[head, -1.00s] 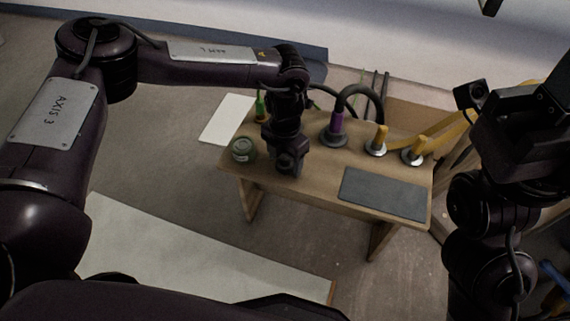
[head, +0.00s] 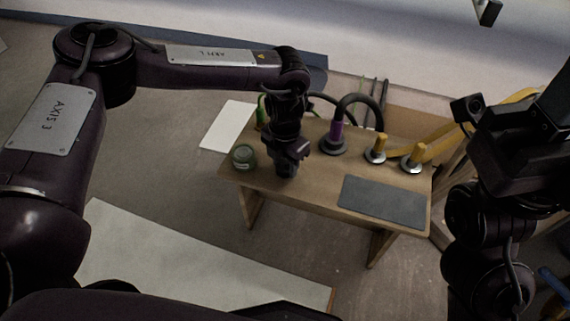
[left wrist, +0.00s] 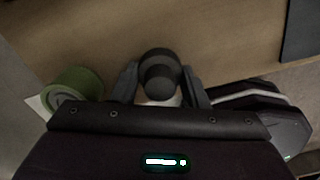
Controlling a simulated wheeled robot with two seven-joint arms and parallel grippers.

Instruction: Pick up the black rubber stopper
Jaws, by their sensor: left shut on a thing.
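The black rubber stopper (left wrist: 159,72) shows in the left wrist view as a dark, round, stepped piece between the two fingers of my left gripper (left wrist: 160,85). The gripper is shut on it. In the head view my left gripper (head: 287,168) is over the wooden bench, and its own body mostly hides the stopper there. I cannot tell whether the stopper touches the bench top. My right arm (head: 490,205) is at the right of the head view, off the bench; its fingertips cannot be made out.
On the wooden bench (head: 310,185) a green jar (head: 243,156) stands left of my left gripper. A dark grey mat (head: 383,201) lies at the right front. A purple-collared hose fitting (head: 336,137) and two yellow-topped fittings (head: 377,149) stand behind. A white panel (head: 227,126) lies left.

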